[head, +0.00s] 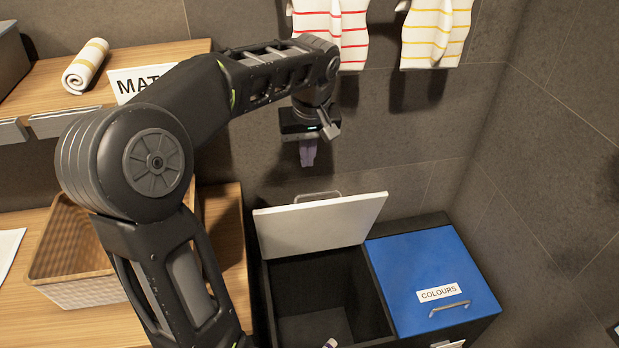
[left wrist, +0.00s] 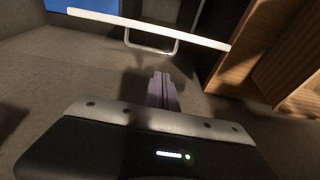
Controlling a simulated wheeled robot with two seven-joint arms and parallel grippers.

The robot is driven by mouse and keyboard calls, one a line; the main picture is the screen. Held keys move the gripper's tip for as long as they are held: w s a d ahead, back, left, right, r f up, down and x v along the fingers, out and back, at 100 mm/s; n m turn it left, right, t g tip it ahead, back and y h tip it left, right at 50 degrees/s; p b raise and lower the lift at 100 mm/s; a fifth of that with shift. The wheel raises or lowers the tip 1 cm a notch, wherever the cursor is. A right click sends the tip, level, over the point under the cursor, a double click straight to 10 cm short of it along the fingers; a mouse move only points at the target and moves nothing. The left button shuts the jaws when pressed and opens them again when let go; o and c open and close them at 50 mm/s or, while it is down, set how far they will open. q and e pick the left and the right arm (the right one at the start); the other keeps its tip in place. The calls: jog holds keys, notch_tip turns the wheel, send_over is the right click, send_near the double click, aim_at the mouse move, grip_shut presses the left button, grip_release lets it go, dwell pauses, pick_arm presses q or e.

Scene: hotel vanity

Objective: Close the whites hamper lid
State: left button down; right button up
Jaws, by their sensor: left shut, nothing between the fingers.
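The white hamper lid (head: 318,226) stands open, tilted up at the back of its dark bin (head: 320,285). Its metal handle (head: 317,197) is on the upper edge. My left gripper (head: 308,160) is shut and empty, above and behind the raised lid, near the wall and apart from it. In the left wrist view the lid (left wrist: 150,28) shows edge-on with its handle (left wrist: 150,45) ahead of my shut fingers (left wrist: 162,80). Something small lies at the bin's front edge, too cut off to identify. My right gripper is not in view.
The blue lid labelled COLOURS (head: 425,275) is shut, right of the open bin. A wooden shelf unit with a wicker basket (head: 85,250) stands at the left. Striped towels (head: 335,30) hang on the tiled wall behind my left gripper.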

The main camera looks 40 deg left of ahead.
pick_arm(q)
jog(key=x, duration=1)
jog(key=shift+w+p, duration=0.15)
jog(key=shift+p, duration=0.25)
